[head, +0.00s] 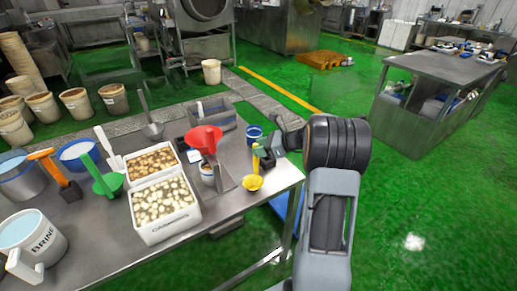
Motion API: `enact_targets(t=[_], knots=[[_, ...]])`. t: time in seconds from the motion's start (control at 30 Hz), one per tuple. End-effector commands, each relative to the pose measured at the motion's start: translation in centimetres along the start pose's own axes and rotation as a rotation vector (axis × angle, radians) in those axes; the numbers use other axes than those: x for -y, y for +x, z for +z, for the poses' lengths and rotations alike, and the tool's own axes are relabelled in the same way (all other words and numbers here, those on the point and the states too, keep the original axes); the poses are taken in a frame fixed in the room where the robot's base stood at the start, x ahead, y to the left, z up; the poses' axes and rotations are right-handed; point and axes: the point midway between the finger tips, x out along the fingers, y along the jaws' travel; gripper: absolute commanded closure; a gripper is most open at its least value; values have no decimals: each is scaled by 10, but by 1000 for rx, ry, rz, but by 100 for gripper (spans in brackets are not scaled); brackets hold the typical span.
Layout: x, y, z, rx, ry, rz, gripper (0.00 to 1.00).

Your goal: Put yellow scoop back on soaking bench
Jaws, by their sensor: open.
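The yellow scoop (253,182) is at the right end of the steel bench (215,232), with its bowl low and its handle rising toward my gripper. It appears to rest on the bench top. My gripper (265,158) is open, right beside the top of the scoop's handle. The arm reaches in from the right. Whether the fingers touch the handle cannot be made out at this size, and the gripper partly covers the handle.
Green floor is open right of the bench, before another steel counter (425,115).

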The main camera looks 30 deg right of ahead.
Motion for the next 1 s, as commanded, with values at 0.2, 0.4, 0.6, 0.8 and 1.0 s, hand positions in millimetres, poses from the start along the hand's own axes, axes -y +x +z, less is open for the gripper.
enact_targets(t=[0.2, 0.4, 0.6, 0.8, 1.0], knots=[[1, -42, -1, 0, 0, -6, 58], [0, -78, -1, 0, 1, -3, 58], [0, -103, -1, -1, 0, -3, 58], [-30, -88, 13, -100, -141, 74, 58], [-136, -41, 30, -408, -721, 358, 58]])
